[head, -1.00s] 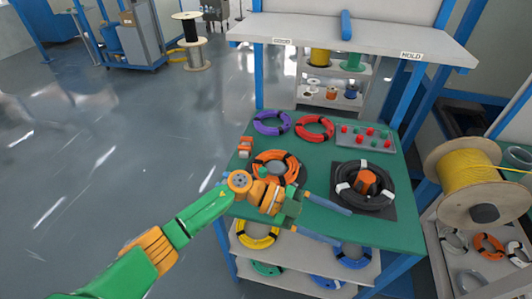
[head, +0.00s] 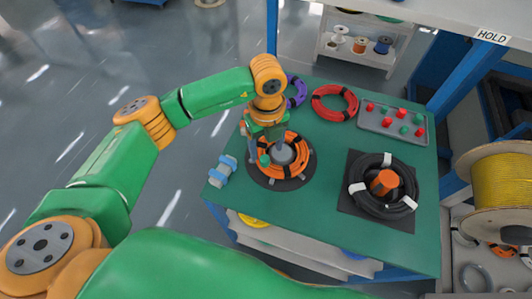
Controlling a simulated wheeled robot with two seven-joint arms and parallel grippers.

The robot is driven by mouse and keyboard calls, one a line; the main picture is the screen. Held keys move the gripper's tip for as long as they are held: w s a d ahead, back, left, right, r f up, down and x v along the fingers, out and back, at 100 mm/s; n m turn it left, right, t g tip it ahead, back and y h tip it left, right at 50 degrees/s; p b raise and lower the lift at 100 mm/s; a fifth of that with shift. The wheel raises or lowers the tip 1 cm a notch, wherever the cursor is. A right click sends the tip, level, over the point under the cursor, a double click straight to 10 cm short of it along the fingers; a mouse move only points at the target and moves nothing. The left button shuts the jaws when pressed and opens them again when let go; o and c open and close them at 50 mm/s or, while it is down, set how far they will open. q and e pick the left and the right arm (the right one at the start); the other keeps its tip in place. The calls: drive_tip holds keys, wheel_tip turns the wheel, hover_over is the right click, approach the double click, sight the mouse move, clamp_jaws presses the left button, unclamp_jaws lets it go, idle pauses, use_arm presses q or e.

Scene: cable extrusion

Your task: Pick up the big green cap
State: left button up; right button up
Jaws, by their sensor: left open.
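A small green cap-like piece (head: 265,160) shows at the left side of the orange cable coil (head: 290,166), close to my left gripper's fingers. I cannot tell whether it is the big green cap. Several green caps (head: 404,130) also stand among red ones on the grey tray (head: 375,126) at the back right of the table. My left gripper (head: 267,153) points down over the left part of the orange coil. It is open, its fingers apart around or just behind the green piece. Contact cannot be made out. My right gripper is not in view.
A black coil (head: 400,205) with an orange core (head: 384,182) lies on a dark mat at right. Red (head: 335,113) and purple (head: 297,92) coils lie at the back. A blue-and-white piece (head: 222,171) sits at the left edge. The green table's front right (head: 400,248) is clear.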

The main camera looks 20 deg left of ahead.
sight(265, 159)
use_arm(q)
drive_tip(key=f, duration=0.3)
drive_tip(key=shift+s+a, duration=0.25)
drive_tip(key=shift+s, duration=0.05)
drive_tip(key=shift+w+f, duration=0.2)
drive_tip(key=shift+f, duration=0.2)
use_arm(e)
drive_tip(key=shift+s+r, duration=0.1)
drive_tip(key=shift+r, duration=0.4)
use_arm(q)
clamp_jaws()
drive_tip(key=shift+r, duration=0.1)
drive_tip(key=shift+r, duration=0.25)
drive_tip(key=r, duration=0.1)
drive_tip(key=r+b, duration=0.1)
drive_tip(key=r, duration=0.1)
drive_tip(key=shift+s+d+r, duration=0.1)
drive_tip(key=shift+s+d, duration=0.05)
drive_tip(key=shift+s, duration=0.2)
drive_tip(key=s+d+r+b, duration=0.1)
drive_tip(key=s+d+r, duration=0.1)
drive_tip(key=s+r, duration=0.7)
drive_tip(key=s, duration=0.4)
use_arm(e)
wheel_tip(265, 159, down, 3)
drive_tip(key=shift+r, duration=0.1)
